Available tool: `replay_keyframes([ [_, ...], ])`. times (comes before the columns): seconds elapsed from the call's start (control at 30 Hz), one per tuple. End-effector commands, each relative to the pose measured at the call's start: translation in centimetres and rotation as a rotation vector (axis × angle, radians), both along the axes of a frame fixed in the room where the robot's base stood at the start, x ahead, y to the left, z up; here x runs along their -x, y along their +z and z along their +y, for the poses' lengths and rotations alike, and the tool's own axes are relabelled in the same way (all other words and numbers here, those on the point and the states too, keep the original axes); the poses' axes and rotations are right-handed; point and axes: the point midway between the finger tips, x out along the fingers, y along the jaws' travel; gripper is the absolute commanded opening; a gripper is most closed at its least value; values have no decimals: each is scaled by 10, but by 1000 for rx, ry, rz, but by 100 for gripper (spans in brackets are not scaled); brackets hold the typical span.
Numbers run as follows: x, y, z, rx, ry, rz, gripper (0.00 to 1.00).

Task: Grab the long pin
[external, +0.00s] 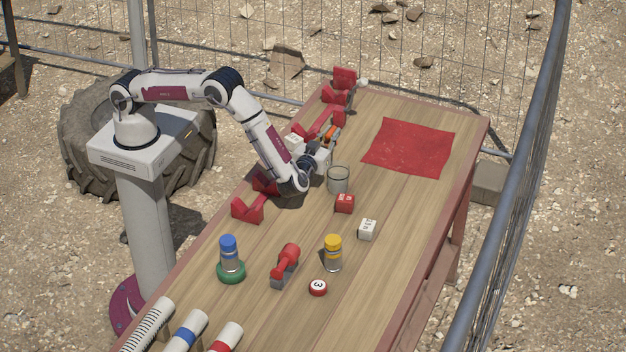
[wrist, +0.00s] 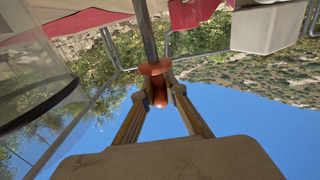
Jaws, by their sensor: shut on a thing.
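The long pin shows in the wrist view as a grey metal shaft with an orange-red collar and grip (wrist: 156,69). My gripper (wrist: 162,92) is shut on the orange-red part, with one finger on each side. The shaft runs up and out of the top of the wrist view. In the external view my gripper (external: 328,147) is low over the far part of the table, beside the red holders. A small orange part of the pin (external: 329,132) shows there; my gripper and wrist hide most of the rest.
A clear glass (external: 338,180) stands close to my wrist, with a red cube (external: 345,204) and white cube (external: 367,229) nearer. Red holders (external: 247,208) line the left edge. A white block (external: 293,142) is beside my arm. A red cloth (external: 408,147) lies at the far right.

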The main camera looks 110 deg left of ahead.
Motion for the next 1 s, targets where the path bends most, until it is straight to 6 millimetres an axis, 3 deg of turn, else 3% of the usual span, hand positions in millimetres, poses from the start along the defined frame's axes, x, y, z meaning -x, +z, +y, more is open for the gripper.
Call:
replay_keyframes([
  [0.27,0,17,0,0,0,-3,0],
  [0.8,0,84,0,0,0,-3,0],
  [1.0,0,97,0,-1,0,-1,0],
])
